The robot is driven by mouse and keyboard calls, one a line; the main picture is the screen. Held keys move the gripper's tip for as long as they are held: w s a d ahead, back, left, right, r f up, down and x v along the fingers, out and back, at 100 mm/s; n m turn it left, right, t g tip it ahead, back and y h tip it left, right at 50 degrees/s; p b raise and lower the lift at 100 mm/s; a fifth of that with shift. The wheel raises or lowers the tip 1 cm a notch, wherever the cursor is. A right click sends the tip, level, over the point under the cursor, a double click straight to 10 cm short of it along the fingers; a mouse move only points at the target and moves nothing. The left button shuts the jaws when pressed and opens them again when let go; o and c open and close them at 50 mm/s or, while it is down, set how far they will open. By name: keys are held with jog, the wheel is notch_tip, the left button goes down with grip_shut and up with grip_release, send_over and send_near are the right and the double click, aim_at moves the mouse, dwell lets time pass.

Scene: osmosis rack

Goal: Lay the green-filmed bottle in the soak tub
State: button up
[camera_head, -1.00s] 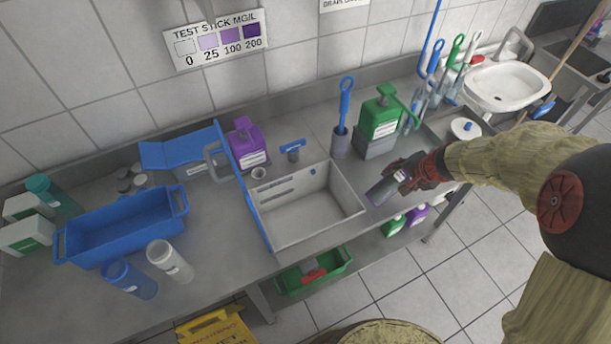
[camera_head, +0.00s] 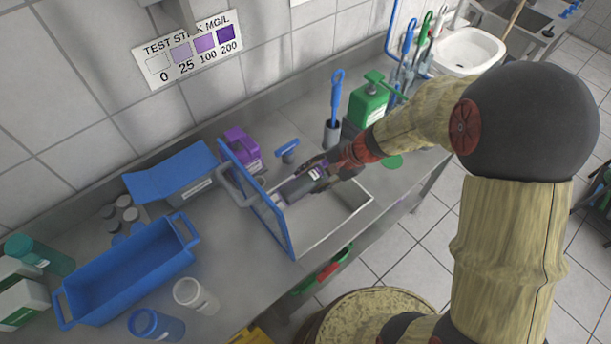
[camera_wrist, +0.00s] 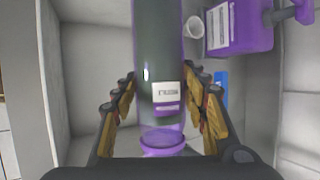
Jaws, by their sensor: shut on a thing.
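My gripper (camera_head: 318,170) is shut around a dark grey-green, see-through bottle (camera_head: 296,188) with a purple neck and a white label. The bottle also shows in the wrist view (camera_wrist: 158,50), between both fingers (camera_wrist: 160,95). In the head view it lies slanted over the pale rectangular tub (camera_head: 338,222), its far end close to the upright blue lid (camera_head: 262,205). The wrist view shows pale tub walls (camera_wrist: 88,60) around it. I cannot tell whether it touches the tub. The gripper hides part of the tub's back rim.
A purple jug (camera_head: 243,150) stands behind the lid, a blue brush (camera_head: 335,100) in a grey holder and a green pump bottle (camera_head: 367,103) behind the tub.

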notch_tip(320, 180, down, 23)
jog(key=b, duration=1.9)
jog(key=shift+d+r, duration=0.1)
jog(key=shift+r, duration=0.05)
jog(key=shift+s+b, duration=0.1)
jog(key=shift+b, duration=0.2)
jog(key=shift+f, duration=0.2)
jog(key=o, duration=1.2)
jog(key=shift+o, duration=0.3)
jog(key=shift+r, duration=0.1)
jog(key=o, duration=0.8)
